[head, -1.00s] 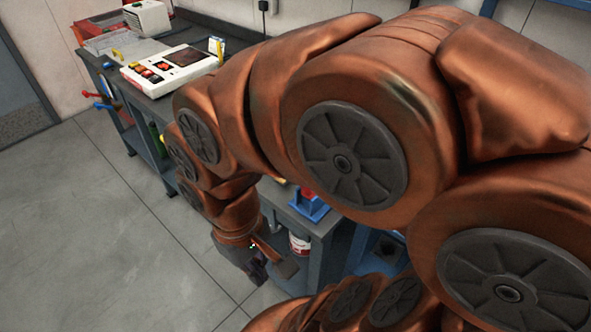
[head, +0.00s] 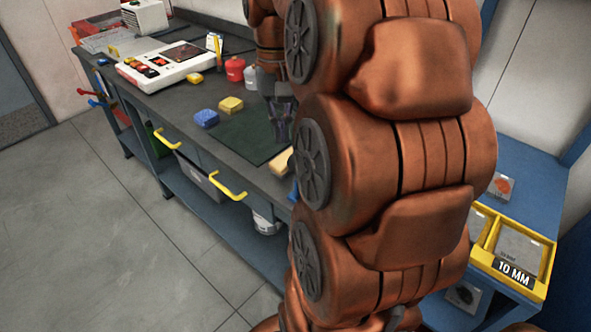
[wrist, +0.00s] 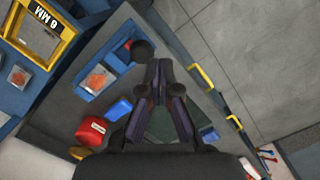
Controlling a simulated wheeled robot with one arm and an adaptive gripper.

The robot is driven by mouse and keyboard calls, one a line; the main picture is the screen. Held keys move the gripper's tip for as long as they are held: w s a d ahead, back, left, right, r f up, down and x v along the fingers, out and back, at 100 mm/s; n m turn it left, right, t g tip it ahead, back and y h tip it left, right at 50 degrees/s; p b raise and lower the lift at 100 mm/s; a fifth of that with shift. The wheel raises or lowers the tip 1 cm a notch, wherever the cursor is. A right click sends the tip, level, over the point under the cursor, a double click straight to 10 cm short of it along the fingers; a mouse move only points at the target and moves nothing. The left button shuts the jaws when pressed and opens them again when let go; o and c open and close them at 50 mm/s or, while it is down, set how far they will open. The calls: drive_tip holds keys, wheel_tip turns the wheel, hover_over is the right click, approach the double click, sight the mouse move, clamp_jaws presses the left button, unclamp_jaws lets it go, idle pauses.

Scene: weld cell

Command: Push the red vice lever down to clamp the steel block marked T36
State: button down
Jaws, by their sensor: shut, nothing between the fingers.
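My gripper (wrist: 162,64) is shut and empty, with its fingertips together above the bench in the wrist view. In the head view my gripper (head: 281,140) points down over the dark mat. A blue fixture (wrist: 88,88), which looks like the vice, lies left of the fingertips in the wrist view. A red part, probably the lever (wrist: 128,45), shows at its upper end beside a dark round knob (wrist: 143,50). The knob is just left of the fingertips; contact cannot be told. My arm hides most of the vice in the head view. I cannot make out a T36 mark.
The mat (head: 240,137) lies on the bench beside a blue sponge (head: 206,118) and a yellow sponge (head: 231,105). Open floor lies left.

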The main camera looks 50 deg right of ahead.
sight(294, 157)
drive_tip(key=d, duration=0.2)
drive_tip(key=d+m, duration=0.1)
drive_tip(key=shift+s+d+r, duration=0.2)
drive_tip(key=shift+d+r, duration=0.05)
drive_tip(key=shift+r, duration=0.1)
drive_tip(key=shift+f+b, duration=0.15)
drive_tip(key=shift+b, duration=0.15)
drive_tip(key=shift+s+a+f+b, duration=0.15)
drive_tip(key=shift+f+b, duration=0.35)
drive_tip(key=shift+f, duration=0.9)
drive_tip(key=shift+s+a+f+b, duration=0.1)
drive_tip(key=shift+f+b, duration=0.4)
drive_tip(key=shift+f, duration=0.85)
drive_tip(key=shift+s+a+f, duration=0.1)
drive_tip(key=shift+a+f, duration=0.1)
drive_tip(key=shift+f, duration=0.3)
drive_tip(key=shift+a, duration=0.25)
drive_tip(key=shift+d+f, duration=0.1)
